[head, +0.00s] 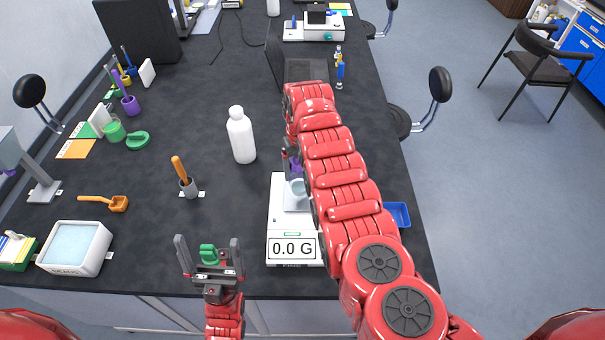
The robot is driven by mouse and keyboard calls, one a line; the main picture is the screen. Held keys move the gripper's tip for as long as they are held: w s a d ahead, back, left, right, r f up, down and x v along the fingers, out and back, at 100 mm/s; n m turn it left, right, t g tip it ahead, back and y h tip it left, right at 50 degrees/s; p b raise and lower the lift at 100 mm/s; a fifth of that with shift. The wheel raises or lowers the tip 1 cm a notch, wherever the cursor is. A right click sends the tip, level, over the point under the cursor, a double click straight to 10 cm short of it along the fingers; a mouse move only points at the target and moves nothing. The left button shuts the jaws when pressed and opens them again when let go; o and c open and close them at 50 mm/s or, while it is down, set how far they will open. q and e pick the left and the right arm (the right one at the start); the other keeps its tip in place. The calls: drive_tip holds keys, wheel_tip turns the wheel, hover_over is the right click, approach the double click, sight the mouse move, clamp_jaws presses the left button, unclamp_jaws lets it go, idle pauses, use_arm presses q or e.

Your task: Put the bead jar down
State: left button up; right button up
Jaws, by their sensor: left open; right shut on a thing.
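My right gripper (286,160) points down over the white scale (277,222) and is mostly hidden behind my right arm. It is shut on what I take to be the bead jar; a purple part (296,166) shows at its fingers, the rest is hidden. A pale blue-grey round cup or jar (297,188) shows just below, over the scale's pan; I cannot tell if it is part of the held thing or touches the pan. The scale display reads 0.0 G. My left gripper (210,250) is open at the table's front edge, with a green object (208,255) showing between its fingers.
A white bottle (241,135) stands behind and left of the scale. A grey cup with an orange-handled tool (187,184) is further left. A blue tray (397,214) lies right of my arm. A laptop (302,70) is behind. Black table between cup and bottle is clear.

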drive_tip(key=f+b, duration=0.1)
drive_tip(key=b, duration=0.1)
drive_tip(key=f, duration=0.1)
drive_tip(key=shift+w+d+f+b, duration=0.35)
drive_tip(key=shift+b, duration=0.05)
drive_tip(key=shift+f, duration=0.3)
drive_tip(key=shift+w, duration=0.1)
drive_tip(key=shift+f+b, duration=0.1)
drive_tip(key=shift+b, duration=0.25)
drive_tip(key=o, duration=1.4)
drive_tip(key=shift+c, duration=0.2)
